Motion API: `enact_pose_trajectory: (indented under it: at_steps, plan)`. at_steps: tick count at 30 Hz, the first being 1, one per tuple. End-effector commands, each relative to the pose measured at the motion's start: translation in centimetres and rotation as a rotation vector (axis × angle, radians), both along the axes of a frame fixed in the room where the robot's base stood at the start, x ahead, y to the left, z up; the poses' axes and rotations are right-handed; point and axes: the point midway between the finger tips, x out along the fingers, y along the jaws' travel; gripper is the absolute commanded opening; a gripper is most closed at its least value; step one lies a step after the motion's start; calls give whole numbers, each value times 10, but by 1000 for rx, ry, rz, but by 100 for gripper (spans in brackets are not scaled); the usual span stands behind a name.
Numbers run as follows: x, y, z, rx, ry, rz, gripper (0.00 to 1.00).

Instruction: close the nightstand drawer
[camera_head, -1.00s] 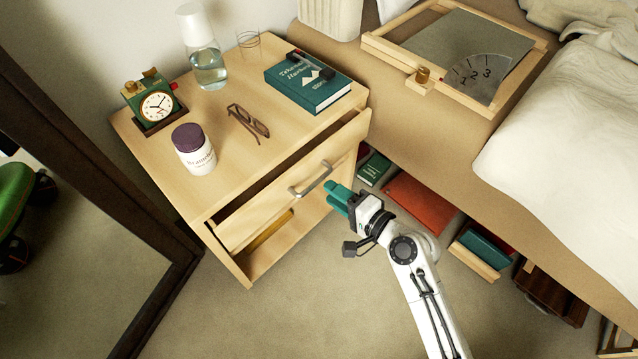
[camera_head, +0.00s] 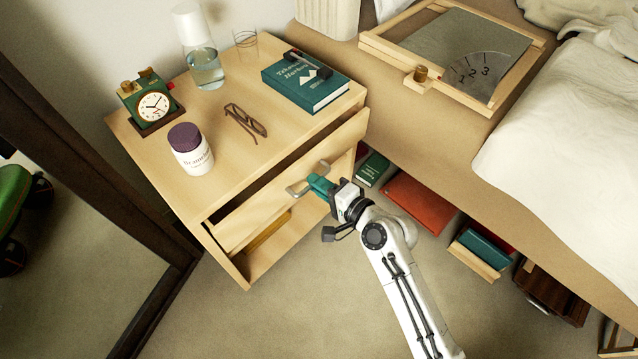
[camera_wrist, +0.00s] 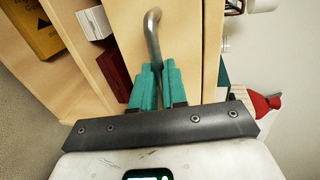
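The nightstand (camera_head: 150,172) has its drawer (camera_head: 262,207) pulled partly out, with a dark gap behind the drawer front. A metal bar handle (camera_head: 299,189) is on that front. My gripper (camera_head: 316,184) has teal fingers and is at the right end of the handle. In the wrist view, the handle (camera_wrist: 152,30) runs down to the fingertips of my gripper (camera_wrist: 157,68). The fingers are close together with a narrow gap; I cannot tell whether they press on the handle. The drawer's inside is mostly hidden.
On the nightstand top are a clock (camera_head: 152,103), a purple-lidded jar (camera_head: 191,150), glasses (camera_head: 245,121), a water carafe (camera_head: 204,65) and a teal book (camera_head: 305,82). The bed (camera_head: 570,150) is at right, with books under it. A dark-framed mirror (camera_head: 85,240) stands at left.

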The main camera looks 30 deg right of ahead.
Motion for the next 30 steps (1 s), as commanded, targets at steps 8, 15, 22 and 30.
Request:
enact_pose_trajectory:
  at_steps: [8, 15, 22, 30]
  plan:
    - [0, 0, 0, 0, 1, 0, 0]
    - [0, 0, 0, 0, 1, 0, 0]
    - [13, 4, 1, 0, 1, 1, 0]
    - [40, 13, 0, -1, 2, 0, 0]
